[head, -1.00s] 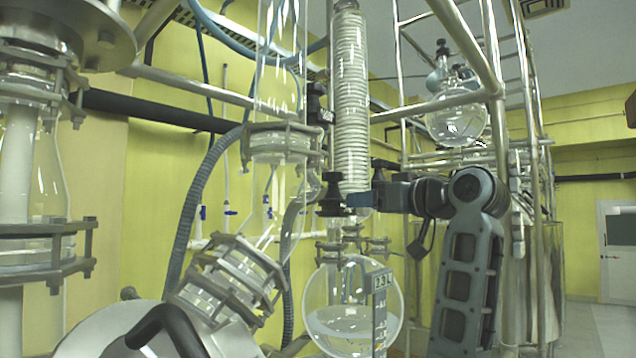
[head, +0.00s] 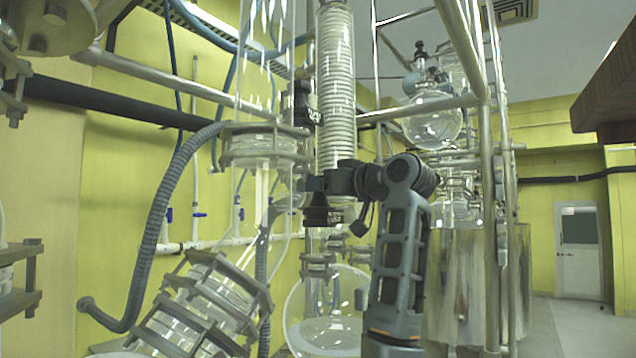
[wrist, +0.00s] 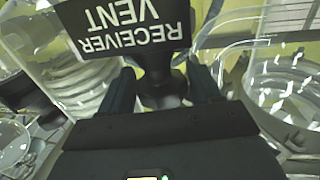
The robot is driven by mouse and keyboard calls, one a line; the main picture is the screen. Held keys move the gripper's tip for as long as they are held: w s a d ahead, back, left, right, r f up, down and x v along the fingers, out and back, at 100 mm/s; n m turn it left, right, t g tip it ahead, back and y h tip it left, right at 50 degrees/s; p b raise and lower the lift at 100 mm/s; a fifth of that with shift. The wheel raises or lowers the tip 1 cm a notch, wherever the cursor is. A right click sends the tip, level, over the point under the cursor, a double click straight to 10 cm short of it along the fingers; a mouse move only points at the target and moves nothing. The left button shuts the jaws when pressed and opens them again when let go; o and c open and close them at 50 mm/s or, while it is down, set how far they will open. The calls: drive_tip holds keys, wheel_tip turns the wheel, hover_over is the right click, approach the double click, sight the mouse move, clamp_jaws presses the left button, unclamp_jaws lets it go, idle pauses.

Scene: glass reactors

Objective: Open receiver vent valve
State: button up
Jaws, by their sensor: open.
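My gripper (wrist: 163,88) is open, with one finger on each side of the black handle. I cannot tell whether either finger touches it. In the head view my gripper (head: 314,184) is at the black valve fitting (head: 320,208), below the coiled condenser, and partly hides it. The handle's turn position is not clear.
The coiled glass condenser (head: 336,90) stands above the valve, with a round glass receiver flask (head: 325,325) below. A clamped glass column (head: 262,147) and a ribbed grey hose (head: 163,220) are at the left. Metal frame poles (head: 487,200) stand right of my arm.

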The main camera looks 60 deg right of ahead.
drive_tip(key=shift+w, duration=0.2)
drive_tip(key=c, duration=0.7)
drive_tip(key=shift+y, duration=0.3)
drive_tip(key=n+y, duration=0.3)
drive_tip(key=y, duration=0.1)
drive_tip(key=shift+d, duration=0.1)
drive_tip(key=n+y, duration=0.2)
drive_tip(key=y, duration=0.1)
drive_tip(key=n+g+y, duration=0.1)
drive_tip(key=n+y, duration=0.1)
drive_tip(key=y, duration=0.2)
drive_tip(key=shift+n, duration=0.3)
drive_tip(key=shift+g+y, duration=0.3)
drive_tip(key=shift+g, duration=0.1)
